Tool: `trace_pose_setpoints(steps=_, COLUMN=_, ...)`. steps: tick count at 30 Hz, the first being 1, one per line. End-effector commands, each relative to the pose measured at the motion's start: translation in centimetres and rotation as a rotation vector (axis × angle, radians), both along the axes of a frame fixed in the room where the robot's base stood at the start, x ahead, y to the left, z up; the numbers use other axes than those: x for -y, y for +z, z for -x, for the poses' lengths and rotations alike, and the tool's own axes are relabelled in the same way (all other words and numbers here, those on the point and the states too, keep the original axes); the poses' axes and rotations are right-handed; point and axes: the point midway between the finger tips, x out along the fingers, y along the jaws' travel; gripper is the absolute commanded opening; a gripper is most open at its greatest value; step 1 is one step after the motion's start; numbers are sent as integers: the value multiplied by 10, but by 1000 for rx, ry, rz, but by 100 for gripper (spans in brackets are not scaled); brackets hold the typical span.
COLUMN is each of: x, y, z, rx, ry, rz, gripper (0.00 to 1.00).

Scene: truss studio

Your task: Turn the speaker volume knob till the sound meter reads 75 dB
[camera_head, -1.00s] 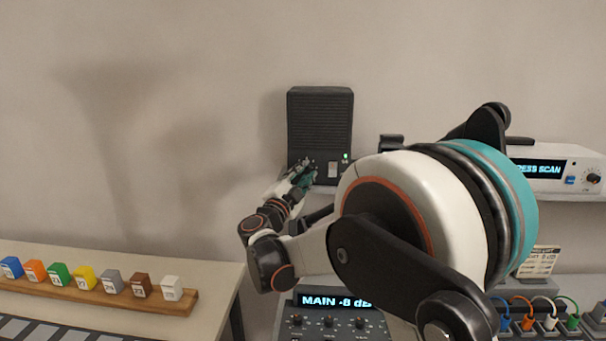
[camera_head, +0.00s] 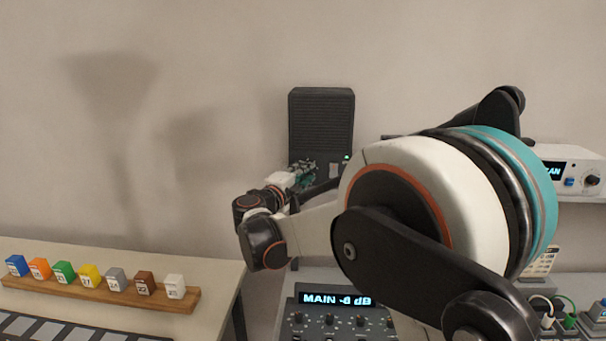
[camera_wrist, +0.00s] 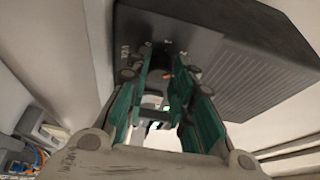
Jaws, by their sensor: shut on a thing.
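The dark speaker (camera_head: 321,118) stands upright against the wall, with a green light low on its front. It also fills the upper right of the wrist view (camera_wrist: 245,75). My gripper (camera_head: 303,168) is at the lower left of the speaker's front. In the wrist view, its teal fingers (camera_wrist: 163,72) reach up to the control end of the speaker and are closed around the volume knob, which they mostly hide. No sound meter reading can be made out; my arm covers much of the area right of the speaker.
A mixer display (camera_head: 336,300) below reads "MAIN -6 dB". A white device (camera_head: 575,158) with a blue button sits on a shelf at right. Coloured numbered cubes stand on a wooden rack (camera_head: 90,288) at left. Cables lie at lower right. The wall above is clear.

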Motion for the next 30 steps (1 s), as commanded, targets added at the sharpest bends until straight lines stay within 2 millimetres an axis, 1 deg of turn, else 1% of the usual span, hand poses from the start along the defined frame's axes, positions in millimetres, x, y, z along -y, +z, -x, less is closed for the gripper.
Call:
trace_pose_setpoints(steps=11, x=1, y=-1, z=0, rx=-2, ry=-2, rz=-6, gripper=0)
trace_pose_setpoints(steps=12, x=1, y=-1, z=0, rx=-2, ry=-2, rz=-5, gripper=29)
trace_pose_setpoints(steps=14, x=1, y=-1, z=0, rx=-1, ry=-2, rz=-5, gripper=43)
trace_pose_setpoints(steps=25, x=-1, y=-1, z=2, rx=-1, ry=0, rz=-4, gripper=43)
trace_pose_setpoints(steps=28, x=-4, y=-1, z=8, rx=-1, ry=1, rz=-4, gripper=43)
trace_pose_setpoints(steps=30, x=-9, y=-1, z=17, rx=-1, ry=3, rz=-4, gripper=43)
